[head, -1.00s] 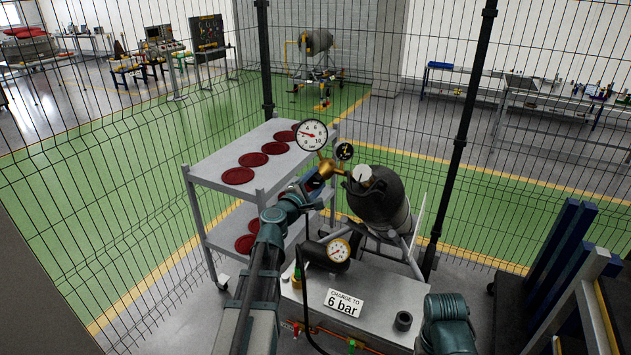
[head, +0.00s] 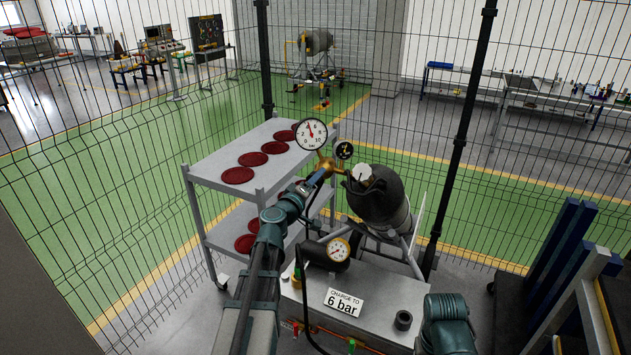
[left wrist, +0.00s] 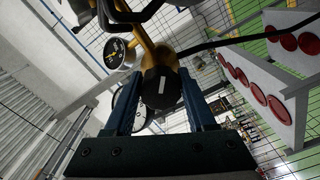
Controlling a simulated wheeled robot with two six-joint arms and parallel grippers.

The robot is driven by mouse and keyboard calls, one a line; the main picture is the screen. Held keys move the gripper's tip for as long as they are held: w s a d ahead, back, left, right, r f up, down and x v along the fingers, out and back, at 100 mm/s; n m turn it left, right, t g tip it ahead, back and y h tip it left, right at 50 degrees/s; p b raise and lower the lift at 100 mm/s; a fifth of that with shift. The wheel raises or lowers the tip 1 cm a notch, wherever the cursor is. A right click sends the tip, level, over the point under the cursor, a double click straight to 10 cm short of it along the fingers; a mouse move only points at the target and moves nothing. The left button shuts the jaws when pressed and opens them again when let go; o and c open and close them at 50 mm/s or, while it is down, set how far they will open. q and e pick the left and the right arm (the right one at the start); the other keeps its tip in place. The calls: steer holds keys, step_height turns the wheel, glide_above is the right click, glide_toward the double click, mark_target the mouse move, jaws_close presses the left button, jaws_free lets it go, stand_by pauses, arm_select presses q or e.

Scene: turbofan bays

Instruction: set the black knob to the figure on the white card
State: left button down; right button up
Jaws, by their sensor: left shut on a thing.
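The black knob (left wrist: 161,90), with a short white mark, sits on a brass regulator (head: 326,163) that also shows in the left wrist view (left wrist: 149,45). My left gripper (left wrist: 158,78) is shut on the knob, one blue finger on each side. In the head view the gripper (head: 316,183) largely hides the knob. The large white dial gauge (head: 311,133) has a red needle pointing almost straight up, slightly left; its exact reading is too small to tell. The white card (head: 344,303) reads "CHARGE TO 6 bar". My right gripper is out of view.
A dark cylinder (head: 380,200) stands right of the regulator. A smaller black gauge (head: 344,150) is beside the large one. A black hose (head: 301,290) hangs near a grey box (head: 385,290). A shelf cart (head: 215,170) with red discs stands left, before a wire fence.

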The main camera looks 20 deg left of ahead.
arm_select(q)
steer(key=shift+s+f+m, duration=0.1)
steer(key=shift+m, duration=1.3)
steer(key=shift+c, duration=1.1)
jaws_free()
steer(key=shift+s, duration=0.1)
